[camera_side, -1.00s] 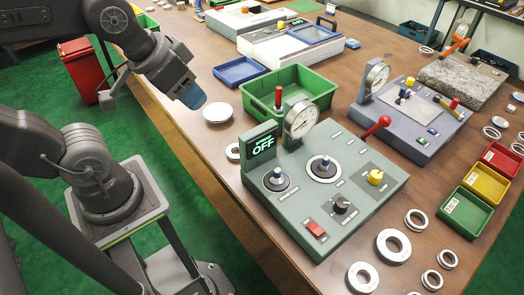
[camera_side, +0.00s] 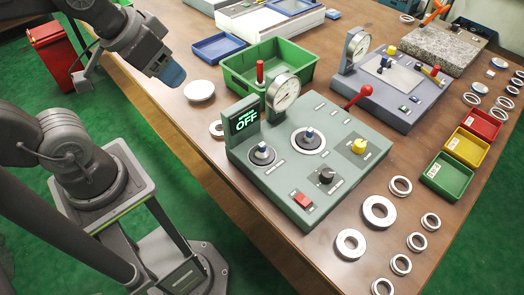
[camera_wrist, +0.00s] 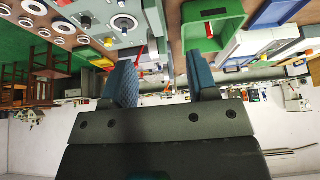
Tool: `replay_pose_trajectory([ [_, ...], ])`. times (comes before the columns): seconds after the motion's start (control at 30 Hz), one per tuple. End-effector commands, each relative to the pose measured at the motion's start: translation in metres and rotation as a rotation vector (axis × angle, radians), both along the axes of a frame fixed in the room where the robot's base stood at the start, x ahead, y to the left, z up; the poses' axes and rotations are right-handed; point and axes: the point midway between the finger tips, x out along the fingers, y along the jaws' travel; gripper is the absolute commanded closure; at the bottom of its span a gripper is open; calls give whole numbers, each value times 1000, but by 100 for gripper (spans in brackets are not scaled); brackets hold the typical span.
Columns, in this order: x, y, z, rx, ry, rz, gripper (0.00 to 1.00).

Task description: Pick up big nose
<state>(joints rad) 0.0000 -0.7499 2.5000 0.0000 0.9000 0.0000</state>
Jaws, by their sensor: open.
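I cannot tell which thing is called "big nose"; no label with that name is readable. My gripper (camera_side: 172,75) hangs over the left edge of the bench in the side view, left of a white round disc (camera_side: 199,90). In the wrist view my gripper (camera_wrist: 160,62) has its two blue fingers apart with nothing between them. Several metal bearing rings lie on the bench right of the green-grey console, including a large ring (camera_side: 379,212) and another thick ring (camera_side: 351,244). My gripper is far from these rings.
The console (camera_side: 270,180) shows OFF and carries knobs, a gauge (camera_side: 283,92) and a red-ended lever (camera_side: 366,91). A green bin (camera_side: 240,77) and blue tray (camera_side: 216,48) stand behind. Red, yellow and green small trays (camera_side: 447,177) stand at the right. A second console (camera_side: 385,95) sits further back.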

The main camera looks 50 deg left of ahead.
Motion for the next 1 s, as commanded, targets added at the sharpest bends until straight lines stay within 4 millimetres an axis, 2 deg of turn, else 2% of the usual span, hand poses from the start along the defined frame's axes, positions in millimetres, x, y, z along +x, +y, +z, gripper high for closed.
replay_pose_trajectory([
  [0.27, 3, -1, 0, -3, 10, -1, 47],
  [0.37, 13, -6, -1, -11, 49, -6, 47],
  [0.53, 47, -25, -9, -28, 171, -13, 47],
  [0.67, 76, -46, -25, -32, 271, -15, 47],
  [0.8, 103, -70, -50, -24, 373, -12, 47],
  [1.0, 125, -96, -82, -7, 466, -5, 47],
])
